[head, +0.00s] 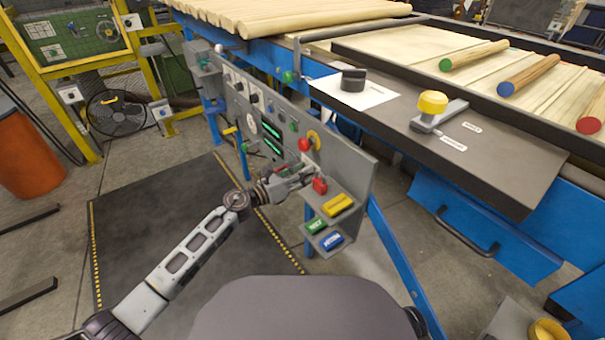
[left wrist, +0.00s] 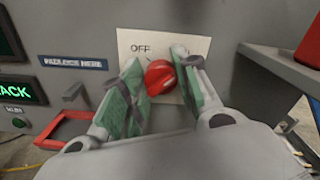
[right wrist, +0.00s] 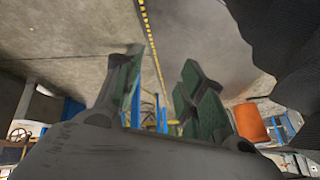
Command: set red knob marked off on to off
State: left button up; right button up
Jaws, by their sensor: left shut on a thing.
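The red knob (left wrist: 160,77) sits on a white label plate (left wrist: 128,45) on the grey panel. The word OFF shows at its upper left; the marking at its right is mostly hidden by a finger. My left gripper (left wrist: 155,88) has its green-padded fingers on both sides of the knob, shut on it. I cannot tell exactly which way the knob points. In the head view my left gripper (head: 304,176) reaches the panel's lower right part and hides the knob. My right gripper (right wrist: 158,100) is open and empty above the floor.
A red mushroom button (head: 305,145) on yellow is just above my left gripper. A shelf with yellow (head: 338,205), green (head: 315,225) and blue (head: 331,241) blocks is below. A red frame (left wrist: 62,128) is left of the knob. The blue-framed table (head: 480,185) stands right.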

pick_arm(q)
jog(key=n+p, duration=0.4)
jog(key=n, duration=0.1)
jog(key=shift+a, duration=0.1)
jog(key=shift+n+p, duration=0.6)
jog(key=shift+n, duration=0.1)
pick_arm(e)
jog(key=s+d+r+g+h, duration=0.1)
jog(key=d+r+g+h, duration=0.15)
jog(key=r, duration=0.95)
pick_arm(q)
jog(key=shift+n+p, duration=1.25)
jog(key=shift+n, duration=0.15)
jog(key=n+p, duration=0.2)
jog(key=n, duration=0.1)
jog(key=shift+w, duration=0.1)
jog(key=n+p, duration=0.2)
jog(key=n, duration=0.1)
jog(key=shift+f+n, duration=0.15)
jog(key=shift+n, duration=0.15)
jog(key=shift+f+n+p, duration=0.1)
jog(key=shift+n+p, duration=0.65)
jog(key=shift+n, duration=0.15)
pick_arm(e)
jog(key=s+d+f+g, duration=0.1)
jog(key=d+f, duration=0.2)
jog(key=f, duration=1.1)
jog(key=shift+s, duration=0.2)
jog(key=shift+d+f+h, duration=0.1)
jog(key=shift+h, duration=0.15)
